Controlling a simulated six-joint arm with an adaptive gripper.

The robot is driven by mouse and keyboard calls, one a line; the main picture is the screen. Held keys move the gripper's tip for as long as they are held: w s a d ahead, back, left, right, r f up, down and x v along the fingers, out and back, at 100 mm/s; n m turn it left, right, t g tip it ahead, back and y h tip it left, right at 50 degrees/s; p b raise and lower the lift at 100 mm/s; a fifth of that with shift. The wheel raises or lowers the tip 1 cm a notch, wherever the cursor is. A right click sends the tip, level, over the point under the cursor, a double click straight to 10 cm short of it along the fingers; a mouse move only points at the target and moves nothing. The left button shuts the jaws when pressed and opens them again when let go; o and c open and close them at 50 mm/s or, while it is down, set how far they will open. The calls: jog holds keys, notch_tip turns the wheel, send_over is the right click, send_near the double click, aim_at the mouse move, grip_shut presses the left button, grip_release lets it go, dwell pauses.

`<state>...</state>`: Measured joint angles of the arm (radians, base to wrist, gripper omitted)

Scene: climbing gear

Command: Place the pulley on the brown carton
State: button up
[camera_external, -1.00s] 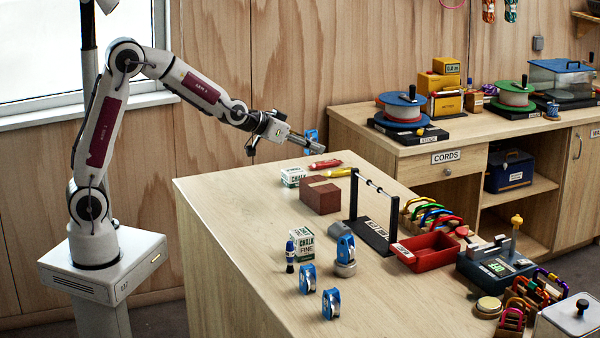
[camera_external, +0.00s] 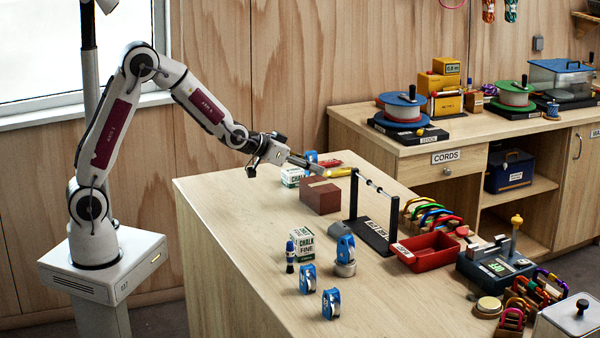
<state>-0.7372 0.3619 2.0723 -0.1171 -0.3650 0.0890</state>
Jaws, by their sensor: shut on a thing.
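My gripper (camera_external: 315,165) is shut on a blue pulley (camera_external: 311,156), partly hidden behind the near finger. It holds the pulley up at the back of the bench, just above and behind the brown carton (camera_external: 320,198) in the picture. The carton stands closed on the bench top, and I see no contact between it and the pulley. Other blue pulleys stand at the front of the bench: one (camera_external: 307,279), another (camera_external: 331,303), and a blue-and-grey one (camera_external: 345,254) behind them.
A chalk box (camera_external: 292,177) stands left of the carton, partly behind my gripper. A black-framed rack with a bar (camera_external: 373,236) stands close right of the carton. A second chalk box (camera_external: 302,243), a blue bottle (camera_external: 290,257) and a red tray (camera_external: 428,251) are nearer. The bench's left part is clear.

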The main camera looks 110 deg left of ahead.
aim_at(306, 173)
jog(key=shift+f, duration=1.55)
jog(key=shift+f, duration=0.1)
jog(key=o, duration=1.2)
jog(key=shift+c, duration=0.2)
jog(key=shift+v, duration=0.9)
jog(key=v, duration=1)
jog(key=shift+d, duration=0.2)
